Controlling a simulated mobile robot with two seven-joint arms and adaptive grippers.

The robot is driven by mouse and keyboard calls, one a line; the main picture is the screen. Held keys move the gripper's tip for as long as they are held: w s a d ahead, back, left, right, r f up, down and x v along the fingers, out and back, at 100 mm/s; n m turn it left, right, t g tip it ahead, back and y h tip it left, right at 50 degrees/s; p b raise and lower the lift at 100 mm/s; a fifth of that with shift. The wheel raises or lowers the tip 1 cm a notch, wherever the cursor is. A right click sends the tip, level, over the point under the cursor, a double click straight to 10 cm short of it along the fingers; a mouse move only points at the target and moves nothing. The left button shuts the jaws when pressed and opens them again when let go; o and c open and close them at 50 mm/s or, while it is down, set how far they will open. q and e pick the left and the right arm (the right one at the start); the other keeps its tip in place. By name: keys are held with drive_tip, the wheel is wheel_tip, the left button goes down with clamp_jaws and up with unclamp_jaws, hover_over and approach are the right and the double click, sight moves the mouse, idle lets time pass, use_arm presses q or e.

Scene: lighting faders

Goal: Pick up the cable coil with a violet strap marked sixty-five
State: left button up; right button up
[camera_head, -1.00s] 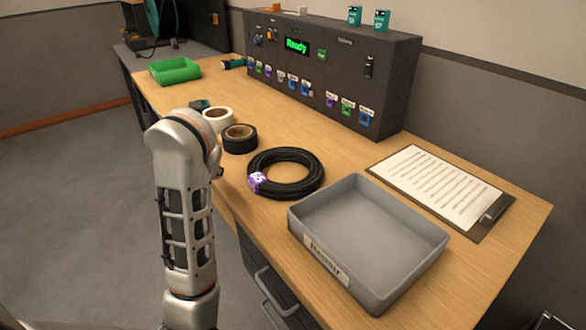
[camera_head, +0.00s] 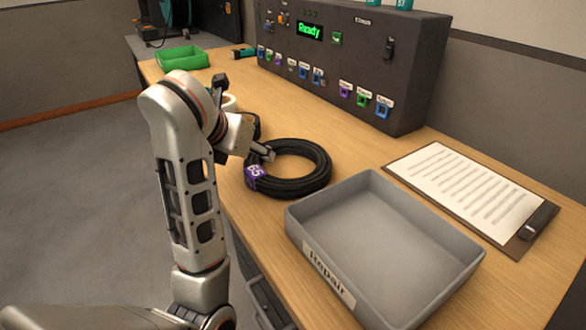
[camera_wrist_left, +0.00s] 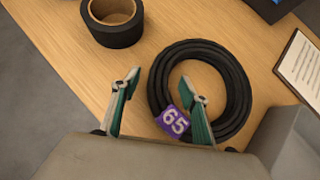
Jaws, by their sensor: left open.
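The black cable coil (camera_head: 307,184) lies flat on the wooden bench, left of the grey tray. Its violet strap (camera_head: 255,175) is on the coil's near left side. In the left wrist view the coil (camera_wrist_left: 240,95) shows whole, and its strap (camera_wrist_left: 174,122) reads 65. My left gripper (camera_head: 262,151) is over the coil's left edge in the head view. In the left wrist view my left gripper (camera_wrist_left: 160,84) is open and empty. One finger appears over the strap side of the coil, the other outside the ring. Contact cannot be told. My right gripper is out of view.
The grey tray (camera_head: 330,283) labelled Repair stands right of the coil. A clipboard (camera_head: 450,185) lies behind it. A black tape roll (camera_wrist_left: 112,32) is beside the coil. The dark control panel (camera_head: 400,100) and a green tray (camera_head: 182,61) stand farther back.

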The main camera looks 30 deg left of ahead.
use_arm(q)
drive_tip(key=shift+w+a+f+b, duration=0.15)
drive_tip(key=shift+w+f, duration=0.1)
drive_tip(key=shift+f, duration=0.35)
drive_tip(key=shift+w+f+b, duration=0.15)
drive_tip(key=shift+w+f, duration=0.05)
drive_tip(key=shift+f, duration=0.35)
drive_tip(key=shift+w+r, duration=0.15)
drive_tip(key=shift+w, duration=0.15)
drive_tip(key=shift+r, duration=0.2)
clamp_jaws()
drive_tip(key=shift+r, duration=0.1)
